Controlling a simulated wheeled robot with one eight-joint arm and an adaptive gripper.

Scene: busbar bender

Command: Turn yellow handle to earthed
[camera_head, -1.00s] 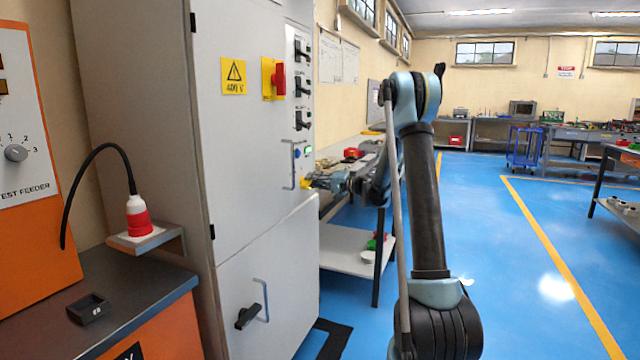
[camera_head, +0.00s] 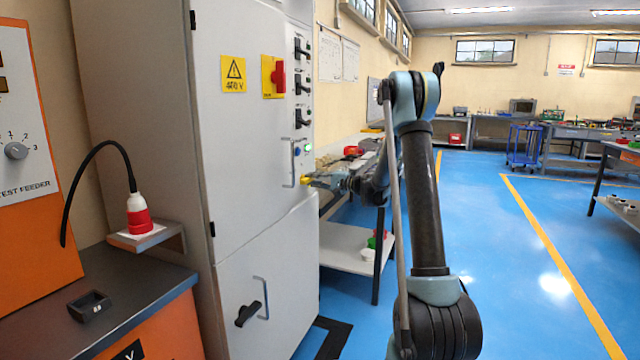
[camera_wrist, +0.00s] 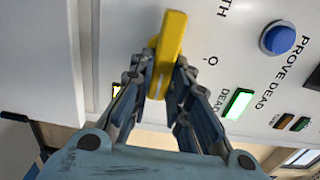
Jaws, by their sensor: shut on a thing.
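The yellow handle (camera_wrist: 170,48) is on the white cabinet panel in the wrist view, its long bar slightly tilted from upright in the picture. My gripper (camera_wrist: 160,82) has its two fingers closed on both sides of the handle's lower part. In the head view my gripper (camera_head: 318,181) meets the handle (camera_head: 305,181) at the right side of the cabinet front. Letters ending in "TH" show beside the handle's upper end; the rest of the label is hidden or out of frame.
A blue button (camera_wrist: 278,38) marked "PROVE DEAD" and a lit green "DEAD" lamp (camera_wrist: 238,104) sit right of the handle. A red switch (camera_head: 279,77) and several black switches are higher on the cabinet (camera_head: 250,150).

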